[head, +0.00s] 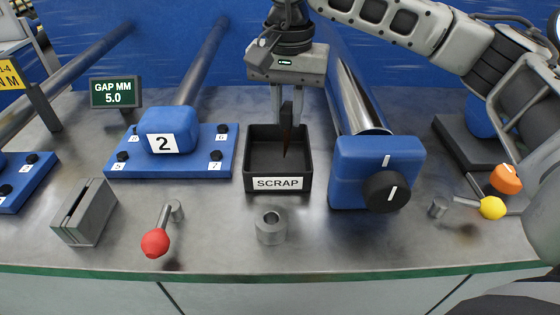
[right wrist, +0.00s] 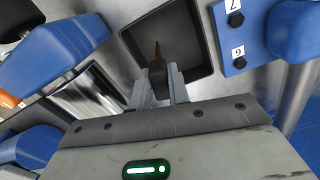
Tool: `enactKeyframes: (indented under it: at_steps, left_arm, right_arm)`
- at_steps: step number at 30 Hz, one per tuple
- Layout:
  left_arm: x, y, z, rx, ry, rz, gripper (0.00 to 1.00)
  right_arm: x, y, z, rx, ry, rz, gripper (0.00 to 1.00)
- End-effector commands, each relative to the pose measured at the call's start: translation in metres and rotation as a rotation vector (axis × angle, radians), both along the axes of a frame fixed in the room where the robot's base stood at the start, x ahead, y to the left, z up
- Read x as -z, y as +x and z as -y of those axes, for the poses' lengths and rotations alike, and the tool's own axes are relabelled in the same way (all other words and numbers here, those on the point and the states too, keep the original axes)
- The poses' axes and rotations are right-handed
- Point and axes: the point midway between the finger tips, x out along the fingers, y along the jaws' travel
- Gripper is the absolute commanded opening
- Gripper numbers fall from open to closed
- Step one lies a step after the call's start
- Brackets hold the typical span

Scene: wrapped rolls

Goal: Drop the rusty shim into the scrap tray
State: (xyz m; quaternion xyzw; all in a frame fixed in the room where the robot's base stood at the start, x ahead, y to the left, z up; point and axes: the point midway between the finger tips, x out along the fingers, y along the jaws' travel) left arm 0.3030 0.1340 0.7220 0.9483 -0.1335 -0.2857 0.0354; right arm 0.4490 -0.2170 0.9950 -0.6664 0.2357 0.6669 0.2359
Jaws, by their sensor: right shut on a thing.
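My right gripper (head: 287,105) points down over the black scrap tray (head: 249,165), which carries a white SCRAP label. Its fingers are shut on the rusty shim (head: 287,140), a thin brown strip hanging down within the outline of the tray. In the right wrist view the shim (right wrist: 157,52) sticks out past the fingertips (right wrist: 158,78), with the tray (right wrist: 203,30) behind it. I cannot tell the exact height of the shim above the tray floor. The left gripper is not in view.
A blue block marked 2 (head: 168,130) stands left of the tray, and a blue housing with a black knob (head: 386,192) stands right. A display (head: 117,92) reads GAP MM 5.0.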

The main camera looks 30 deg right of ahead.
Motion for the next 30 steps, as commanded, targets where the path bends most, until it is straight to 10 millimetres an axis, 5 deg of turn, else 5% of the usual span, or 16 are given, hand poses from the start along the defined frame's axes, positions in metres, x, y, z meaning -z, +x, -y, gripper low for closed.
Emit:
enactKeyframes:
  at_steps: [2,3,6,19,30]
  left_arm:
    - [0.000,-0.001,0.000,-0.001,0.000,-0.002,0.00]
    - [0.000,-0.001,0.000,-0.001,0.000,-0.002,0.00]
    - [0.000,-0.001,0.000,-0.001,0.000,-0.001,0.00]
    - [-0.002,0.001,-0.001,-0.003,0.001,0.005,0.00]
    - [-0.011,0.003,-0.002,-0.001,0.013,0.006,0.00]
  right_arm:
    - [-0.001,0.000,0.000,0.000,0.000,0.000,0.00]
    - [-0.001,0.000,0.000,0.000,0.000,0.000,0.20]
    - [-0.001,0.000,0.000,0.000,0.000,0.000,0.43]
    - [-0.015,0.001,0.000,0.001,0.001,0.003,0.43]
    - [-0.105,0.001,0.000,0.002,0.000,0.006,0.43]
